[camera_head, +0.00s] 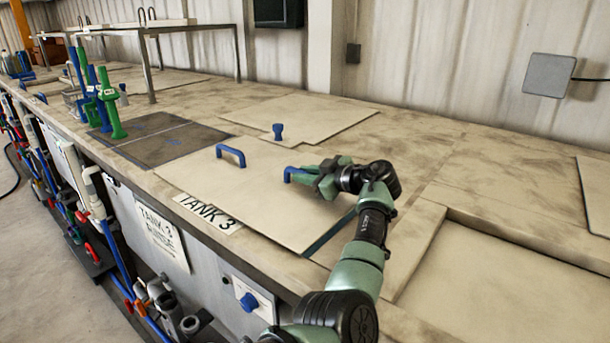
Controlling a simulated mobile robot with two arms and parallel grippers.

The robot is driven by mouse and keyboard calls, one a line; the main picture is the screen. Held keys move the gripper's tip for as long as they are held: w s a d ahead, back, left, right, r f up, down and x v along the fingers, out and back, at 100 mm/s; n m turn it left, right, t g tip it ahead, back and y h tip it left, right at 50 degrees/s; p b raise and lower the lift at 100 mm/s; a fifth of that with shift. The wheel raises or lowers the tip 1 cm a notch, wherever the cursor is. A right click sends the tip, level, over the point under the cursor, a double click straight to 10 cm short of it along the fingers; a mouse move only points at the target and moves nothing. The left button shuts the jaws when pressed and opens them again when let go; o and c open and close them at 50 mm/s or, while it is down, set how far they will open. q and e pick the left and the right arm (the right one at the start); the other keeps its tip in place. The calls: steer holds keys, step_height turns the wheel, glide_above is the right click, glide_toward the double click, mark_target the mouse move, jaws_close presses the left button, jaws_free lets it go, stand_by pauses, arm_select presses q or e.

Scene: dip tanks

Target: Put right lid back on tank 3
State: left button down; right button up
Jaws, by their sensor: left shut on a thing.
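Tank 3 has a paper label "TANK 3" (208,212) on its front edge. A flat pale lid surface (280,210) lies over the tank, with a blue handle (230,152) on its left part and a second blue handle (290,173) further right. I cannot make out a seam between two lids. A dark teal strip (330,236) shows along the right edge of the lid surface. My left gripper (309,179) is shut on the right blue handle, and its fingers hide part of it. My right gripper is not in view.
A dark grated panel (158,140) lies left of the lid. Green-handled tools (110,98) stand at the far left. Another pale panel with a blue knob (278,131) lies behind. A raised ledge (420,240) stands right of my arm. A metal rack (150,60) stands at the back.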

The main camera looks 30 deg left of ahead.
arm_select(q)
steer(key=shift+f, duration=0.3)
steer(key=c, duration=1.3)
jaws_free()
steer(key=shift+f, duration=0.2)
steer(key=shift+c, duration=0.2)
steer(key=shift+r, duration=0.1)
steer(key=shift+d, duration=0.1)
steer(key=shift+d, duration=0.3)
steer(key=b+v, duration=0.2)
steer(key=v, duration=0.4)
steer(key=shift+s+d+r+b, duration=0.1)
steer(key=shift+d+b, duration=0.05)
steer(key=shift+b, duration=0.2)
steer(key=shift+d+r, duration=0.15)
steer(key=shift+d, duration=0.15)
